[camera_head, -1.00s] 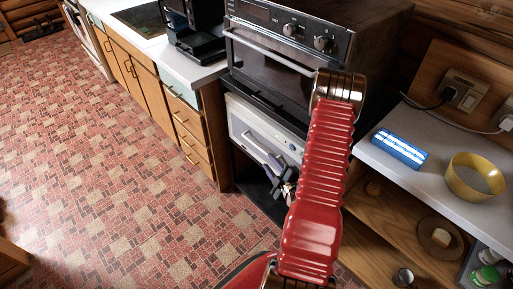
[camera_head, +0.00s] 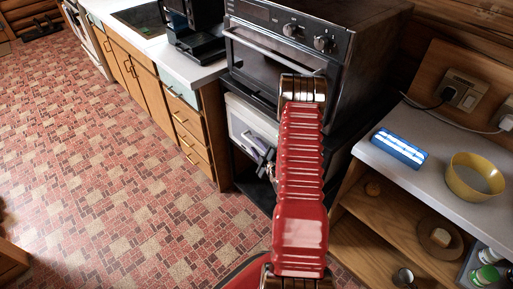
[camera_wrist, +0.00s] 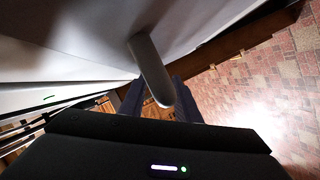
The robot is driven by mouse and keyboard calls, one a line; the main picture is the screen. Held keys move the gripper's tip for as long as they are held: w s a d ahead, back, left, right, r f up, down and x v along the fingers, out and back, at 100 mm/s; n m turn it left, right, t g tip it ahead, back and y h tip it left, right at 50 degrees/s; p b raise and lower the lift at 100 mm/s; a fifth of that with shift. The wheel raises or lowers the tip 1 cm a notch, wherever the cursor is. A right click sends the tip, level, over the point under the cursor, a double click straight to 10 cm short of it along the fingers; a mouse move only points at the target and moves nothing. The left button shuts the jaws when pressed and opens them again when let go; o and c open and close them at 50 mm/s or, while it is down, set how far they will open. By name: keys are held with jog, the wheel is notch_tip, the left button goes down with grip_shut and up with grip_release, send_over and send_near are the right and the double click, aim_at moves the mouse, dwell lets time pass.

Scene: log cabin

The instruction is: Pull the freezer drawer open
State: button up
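The white freezer front (camera_head: 243,118) sits in the dark cabinet below the oven, partly hidden by my red arm. In the wrist view its pale surface (camera_wrist: 75,58) fills the upper left, and a rounded grey handle (camera_wrist: 152,72) stands out from it toward the camera. My gripper (camera_wrist: 157,98) has its dark fingers on either side of the handle's near end. The fingers are apart; whether they touch the handle is unclear. In the head view my gripper (camera_head: 267,164) is small and partly covered by my arm, close to the freezer front.
The black oven (camera_head: 290,55) stands directly above. Wooden drawers (camera_head: 192,135) are to the left. The tiled floor (camera_head: 110,170) is clear.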

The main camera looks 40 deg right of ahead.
jog(key=shift+c, duration=0.4)
grip_shut()
jog(key=shift+a, duration=0.15)
dwell(0.4)
